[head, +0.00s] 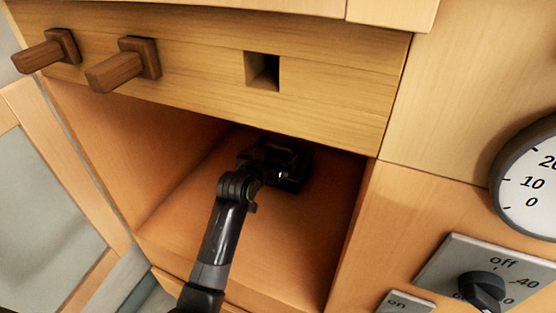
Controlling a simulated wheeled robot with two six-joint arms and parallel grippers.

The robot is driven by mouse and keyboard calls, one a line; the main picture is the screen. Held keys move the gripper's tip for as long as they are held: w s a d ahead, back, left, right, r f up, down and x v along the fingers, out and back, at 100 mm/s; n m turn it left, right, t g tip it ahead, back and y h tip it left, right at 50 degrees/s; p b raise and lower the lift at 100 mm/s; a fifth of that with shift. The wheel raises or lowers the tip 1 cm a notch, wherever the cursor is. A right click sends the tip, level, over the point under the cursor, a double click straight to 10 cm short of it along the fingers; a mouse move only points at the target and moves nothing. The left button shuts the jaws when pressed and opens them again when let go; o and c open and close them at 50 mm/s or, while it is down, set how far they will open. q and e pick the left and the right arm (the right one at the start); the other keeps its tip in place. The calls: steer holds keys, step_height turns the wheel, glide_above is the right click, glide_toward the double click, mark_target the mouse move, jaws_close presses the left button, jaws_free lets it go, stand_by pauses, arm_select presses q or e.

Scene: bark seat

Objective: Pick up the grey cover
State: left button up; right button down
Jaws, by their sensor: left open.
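My left gripper (290,170) reaches into an open wooden compartment (290,240) under a wooden front with pegs. Its jaws are dark against the shadowed inside, and they are open. I see nothing between them, though the fingertips are hard to make out. I cannot make out a loose grey cover in this view. The gripper and arm hide part of the compartment's back and floor. My right gripper is not in view.
The wooden front (330,75) above has two brown pegs (125,65) and a square hole (263,71). A framed door (50,190) stands at left. A round dial (530,180) and a grey knob plate (450,265) are at right. The compartment walls are close around my arm.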

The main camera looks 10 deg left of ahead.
mark_target(280, 152)
arm_select(q)
steer(key=b+x, duration=0.1)
steer(key=x, duration=0.3)
steer(key=shift+w+f, duration=0.1)
steer(key=shift+w, duration=0.3)
steer(key=shift+w+f, duration=0.1)
steer(key=shift+w, duration=0.5)
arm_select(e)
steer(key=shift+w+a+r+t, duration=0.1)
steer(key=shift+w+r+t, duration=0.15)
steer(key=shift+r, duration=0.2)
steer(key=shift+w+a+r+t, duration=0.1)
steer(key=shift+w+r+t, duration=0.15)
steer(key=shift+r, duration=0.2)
arm_select(q)
steer(key=c, duration=0.9)
steer(key=shift+c, duration=0.3)
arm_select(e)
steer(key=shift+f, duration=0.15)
